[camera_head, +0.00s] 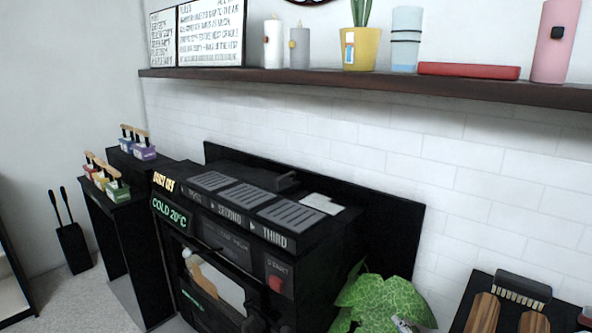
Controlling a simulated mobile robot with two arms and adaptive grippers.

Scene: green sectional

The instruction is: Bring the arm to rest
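Neither of my grippers can be made out in the head view. A small grey piece at the bottom edge, in front of the green leafy plant (385,300), is cut off, and I cannot tell what it is. The task names no object. The black machine (240,225) stands against the tiled wall, with three grey slotted panels on top, lit text on its left side and a red button on its front. A white and tan thing (215,285) shows at its front; what it is stays unclear.
A dark wall shelf (400,87) holds candles, a yellow plant pot (361,48), a red box (468,71) and a pink cylinder (555,40). Black stands at left carry coloured wooden-handled blocks (107,178). A black board (480,312) lies at lower right. Some floor is open at lower left.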

